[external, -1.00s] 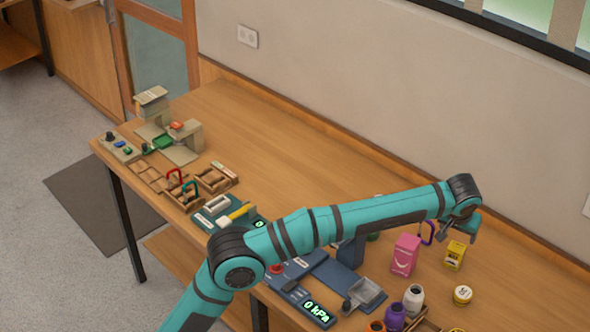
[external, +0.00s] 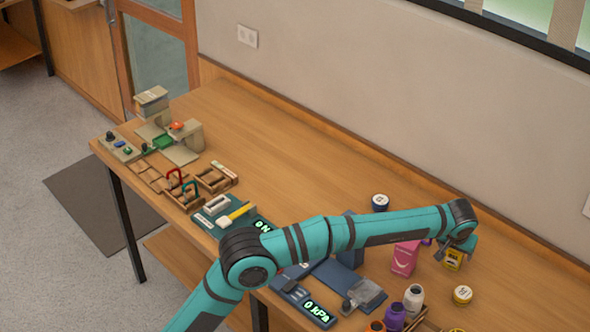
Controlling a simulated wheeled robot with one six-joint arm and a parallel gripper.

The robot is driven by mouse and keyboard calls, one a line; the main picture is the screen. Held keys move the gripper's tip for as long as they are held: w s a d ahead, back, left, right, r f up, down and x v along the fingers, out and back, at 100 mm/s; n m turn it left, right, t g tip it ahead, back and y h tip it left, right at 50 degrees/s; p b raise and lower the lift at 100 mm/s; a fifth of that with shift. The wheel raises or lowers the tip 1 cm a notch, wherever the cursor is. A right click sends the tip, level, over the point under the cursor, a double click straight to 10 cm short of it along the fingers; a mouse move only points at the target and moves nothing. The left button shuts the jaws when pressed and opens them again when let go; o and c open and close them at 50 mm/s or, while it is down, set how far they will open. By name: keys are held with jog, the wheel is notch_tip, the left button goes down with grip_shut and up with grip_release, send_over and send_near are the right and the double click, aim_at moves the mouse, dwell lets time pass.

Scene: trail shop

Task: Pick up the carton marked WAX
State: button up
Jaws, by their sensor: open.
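My gripper (external: 456,251) is open at the right of the table in the external view, pointing down.
White (external: 413,297) and purple (external: 394,316) bottles stand nearer the front. The table's back right is clear.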

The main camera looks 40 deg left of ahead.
jog(key=shift+x, duration=1.25)
jog(key=c, duration=1.1)
jog(key=shift+c, duration=0.2)
